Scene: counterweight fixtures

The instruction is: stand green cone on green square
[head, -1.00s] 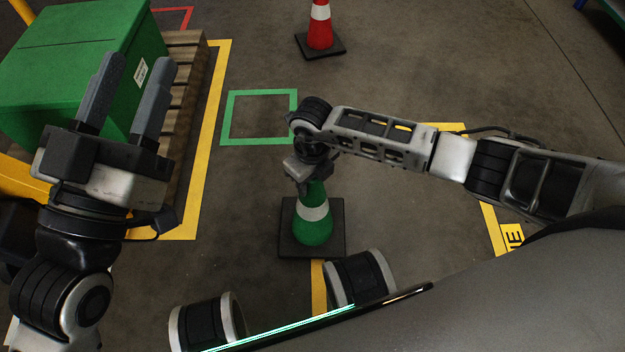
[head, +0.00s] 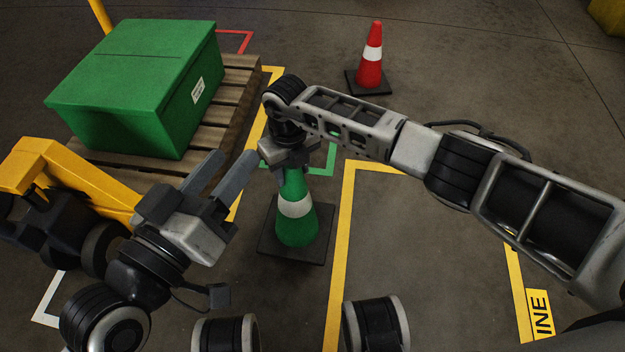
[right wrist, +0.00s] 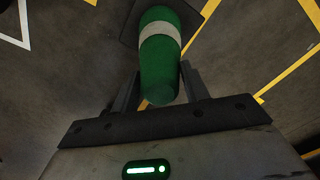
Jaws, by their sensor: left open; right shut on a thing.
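The green cone (head: 297,222), with a white band and a dark square base (head: 272,242), is upright or nearly so in the middle of the head view. My right gripper (head: 286,168) is shut on its top from above. In the right wrist view, the cone (right wrist: 160,75) sits between the right gripper's fingers (right wrist: 160,88). I cannot tell whether its base touches the floor. The green square (head: 332,160) is a painted floor outline behind the cone, mostly hidden by my right arm. My left gripper (head: 230,160) is open and empty, left of the cone.
A green box (head: 140,85) stands on a wooden pallet (head: 232,90) at the back left, with a yellow pallet jack (head: 75,165) in front. A red cone (head: 370,65) stands at the back. Yellow floor lines (head: 341,240) run right of the green cone.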

